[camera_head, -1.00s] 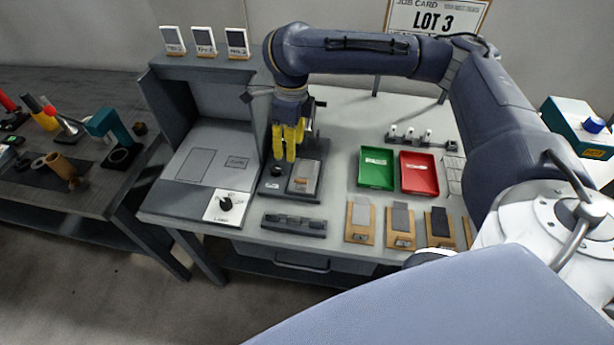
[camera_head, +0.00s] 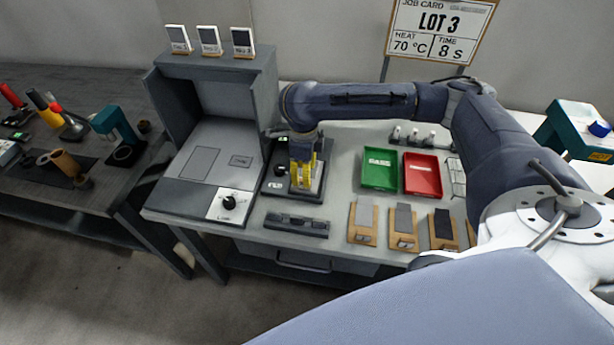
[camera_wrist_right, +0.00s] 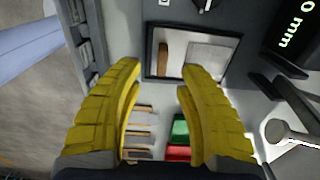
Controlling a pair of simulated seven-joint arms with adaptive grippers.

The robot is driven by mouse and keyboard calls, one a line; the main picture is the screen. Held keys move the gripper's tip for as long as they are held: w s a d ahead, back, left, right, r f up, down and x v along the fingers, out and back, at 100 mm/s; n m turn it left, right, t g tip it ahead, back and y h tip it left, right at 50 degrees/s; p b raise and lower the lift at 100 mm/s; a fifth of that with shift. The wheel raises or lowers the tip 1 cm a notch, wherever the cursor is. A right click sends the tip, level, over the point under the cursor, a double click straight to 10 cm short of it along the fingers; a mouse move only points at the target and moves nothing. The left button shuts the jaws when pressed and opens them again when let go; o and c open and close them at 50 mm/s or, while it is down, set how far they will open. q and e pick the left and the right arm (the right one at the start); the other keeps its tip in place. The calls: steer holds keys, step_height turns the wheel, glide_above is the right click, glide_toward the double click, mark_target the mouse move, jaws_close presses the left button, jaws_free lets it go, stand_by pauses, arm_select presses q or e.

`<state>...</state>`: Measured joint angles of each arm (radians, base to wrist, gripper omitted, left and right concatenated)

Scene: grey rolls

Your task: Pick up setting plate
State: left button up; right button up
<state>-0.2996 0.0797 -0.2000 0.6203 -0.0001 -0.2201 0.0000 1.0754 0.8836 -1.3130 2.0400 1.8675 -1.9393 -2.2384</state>
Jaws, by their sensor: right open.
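My right gripper (camera_head: 303,180) has yellow fingers and hangs over the dark gauge stand (camera_head: 275,187) on the bench. In the right wrist view its fingers (camera_wrist_right: 162,78) are spread with nothing between them. Beyond the tips lies a dark-framed shallow tray (camera_wrist_right: 150,62). It holds a light grey square plate (camera_wrist_right: 208,56), which looks like the setting plate, and a narrow brown strip (camera_wrist_right: 163,58). The tips appear just short of the tray; the exact gap is hard to tell. In the head view the fingers mostly hide the plate. My left gripper is out of view.
A green tray (camera_head: 380,168) and a red tray (camera_head: 422,175) sit right of the stand. Several wooden boards with grey pieces (camera_head: 404,222) line the front edge. A dark slotted block (camera_head: 297,224) lies before the stand. The grey press housing (camera_head: 212,130) stands close on the left.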

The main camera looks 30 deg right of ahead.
steer(key=shift+w+f, duration=0.15)
steer(key=shift+f, duration=2.8)
steer(key=shift+c, duration=0.2)
jaws_close()
